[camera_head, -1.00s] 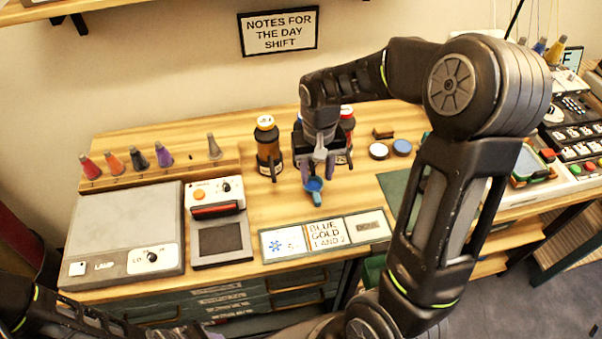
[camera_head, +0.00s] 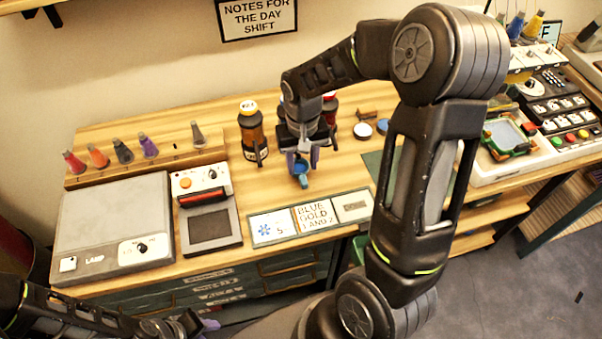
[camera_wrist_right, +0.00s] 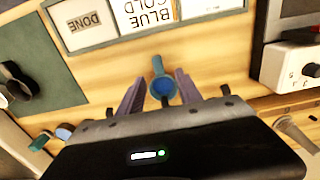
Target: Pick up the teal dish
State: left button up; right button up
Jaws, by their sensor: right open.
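The teal dish (camera_head: 301,171) is a small round scoop with a blue inside and a short handle. It is on the wooden table behind the row of label cards. My right gripper (camera_head: 297,168) is open and points down at it. In the right wrist view the dish (camera_wrist_right: 162,89) lies between the two spread purple fingers (camera_wrist_right: 158,93), with gaps at both sides, and its handle points towards the cards. My left gripper (camera_head: 208,325) shows only as a bit of purple at the bottom edge; its jaws cannot be made out.
An amber bottle (camera_head: 252,135) stands left of my right gripper, and a red-capped bottle (camera_head: 329,107) is partly hidden behind it. Label cards (camera_head: 311,214) lie in front. A lamp box (camera_head: 115,225) and a switch unit (camera_head: 205,205) stand left. Two small round pots (camera_head: 363,130) are to the right.

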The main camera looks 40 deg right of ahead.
aim_at(303, 177)
notch_tip(303, 177, down, 5)
jog(key=shift+p, duration=0.6)
grip_shut()
dwell(0.4)
